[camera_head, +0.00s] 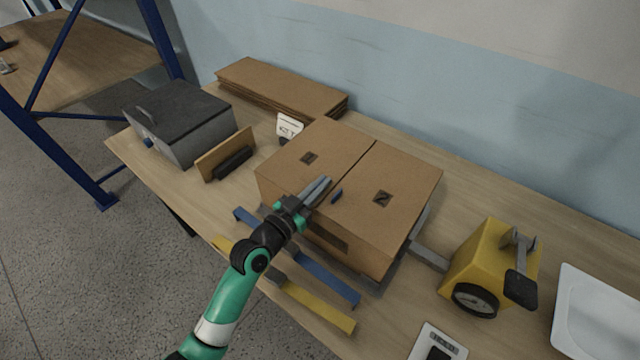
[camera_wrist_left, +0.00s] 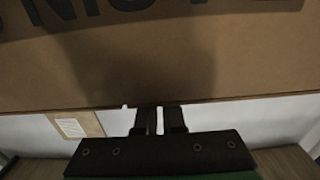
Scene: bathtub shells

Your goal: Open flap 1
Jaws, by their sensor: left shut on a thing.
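The closed cardboard box (camera_head: 370,240) stands on the table, its top made of two flaps meeting at a seam. Flap 1 (camera_head: 290,172) is the left one and lies flat, with a dark printed mark. Flap 2 (camera_head: 400,170) is the right one, marked 2, with a small blue tab (camera_head: 336,196) beside the seam. My left gripper (camera_head: 325,184) is over the box's near edge, its fingertips at flap 1 by the seam. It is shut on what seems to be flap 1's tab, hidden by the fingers. The left wrist view shows the gripper fingers (camera_wrist_left: 160,120) at a cardboard edge.
Blue (camera_head: 305,265) and yellow (camera_head: 318,310) strips lie before the box. A yellow device with a dial (camera_head: 480,265) and a white tray (camera_head: 598,315) stand to the right. A grey box (camera_head: 180,125) and stacked cardboard (camera_head: 282,88) are behind left.

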